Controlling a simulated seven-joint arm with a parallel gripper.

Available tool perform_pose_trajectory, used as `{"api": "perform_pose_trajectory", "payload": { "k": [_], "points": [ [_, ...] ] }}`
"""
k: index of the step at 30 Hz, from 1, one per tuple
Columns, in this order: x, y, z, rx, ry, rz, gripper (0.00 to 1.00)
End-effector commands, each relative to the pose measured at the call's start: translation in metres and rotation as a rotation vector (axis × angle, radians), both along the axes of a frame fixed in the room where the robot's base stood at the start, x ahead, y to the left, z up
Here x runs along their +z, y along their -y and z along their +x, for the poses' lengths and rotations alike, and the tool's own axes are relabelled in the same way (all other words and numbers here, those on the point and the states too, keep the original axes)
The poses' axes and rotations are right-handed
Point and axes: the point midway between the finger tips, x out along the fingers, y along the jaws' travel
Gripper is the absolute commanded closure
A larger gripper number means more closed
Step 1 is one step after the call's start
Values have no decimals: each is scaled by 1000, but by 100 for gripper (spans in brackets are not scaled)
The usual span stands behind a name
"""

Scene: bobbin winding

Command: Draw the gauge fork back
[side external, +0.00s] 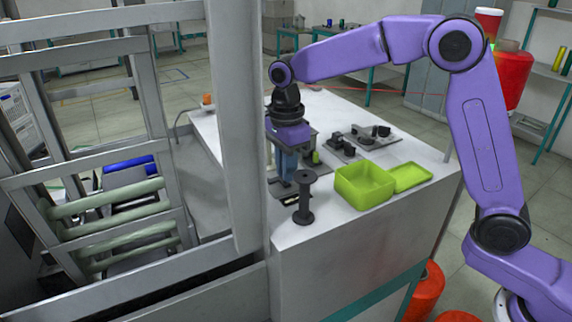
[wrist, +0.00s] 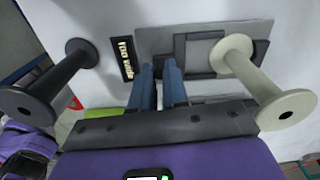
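My gripper (side external: 288,180) points down over the white bench, behind a black spool (side external: 304,195). In the wrist view its two blue fingers (wrist: 157,66) have a narrow gap between their tips. Something dark shows there, but I cannot tell whether they grip it. A dark angular frame (wrist: 188,47) lies on a grey plate (wrist: 153,38) just beyond and right of the fingertips; it may be the gauge fork, but its full shape is hidden. A cream spool (wrist: 262,78) stands in front of its right part. The dark spool (wrist: 57,77) is left of the fingers.
A small black label plate with gold marks (wrist: 126,58) lies between the dark spool and the fingers. A green box (side external: 364,188) and its lid (side external: 411,177) sit right of the gripper. Black fixtures (side external: 360,143) stand behind. A grey post (side external: 238,120) rises at left.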

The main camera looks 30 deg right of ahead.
Motion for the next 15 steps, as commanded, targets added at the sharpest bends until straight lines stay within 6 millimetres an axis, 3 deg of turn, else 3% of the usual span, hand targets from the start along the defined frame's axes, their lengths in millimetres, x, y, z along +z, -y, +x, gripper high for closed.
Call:
{"api": "perform_pose_trajectory", "payload": {
  "k": [15],
  "points": [
    [0, -1, -3, 1, 1, 0, 97]
  ]
}}
